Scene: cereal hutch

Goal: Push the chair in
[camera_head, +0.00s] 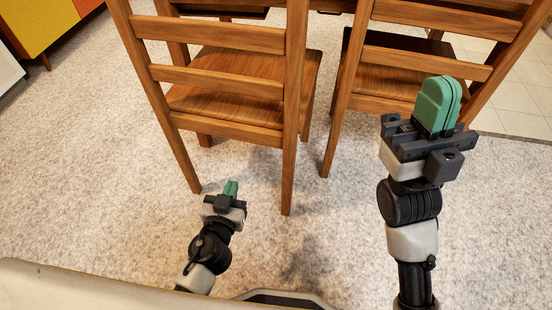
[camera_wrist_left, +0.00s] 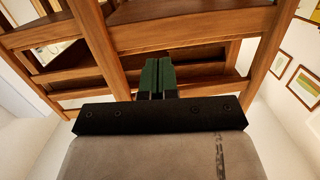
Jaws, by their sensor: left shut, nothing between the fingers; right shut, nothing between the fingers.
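Two wooden chairs stand with their slatted backs toward me in the head view. The left chair (camera_head: 225,80) sits further out from the table (camera_head: 335,5) at the top edge. The right chair (camera_head: 400,75) stands beside it, its back partly behind my right gripper. My left gripper (camera_head: 231,188) is shut and empty, low between the left chair's rear legs. In the left wrist view its green fingers (camera_wrist_left: 157,75) point up toward chair woodwork (camera_wrist_left: 205,20); contact cannot be told. My right gripper (camera_head: 438,104) is shut and empty, raised in front of the right chair.
A yellow and orange cabinet (camera_head: 40,22) stands at the upper left. Speckled carpet (camera_head: 90,170) is open left of the chairs, and pale tile (camera_head: 520,95) lies at the right. Framed pictures (camera_wrist_left: 303,86) hang on the wall in the left wrist view.

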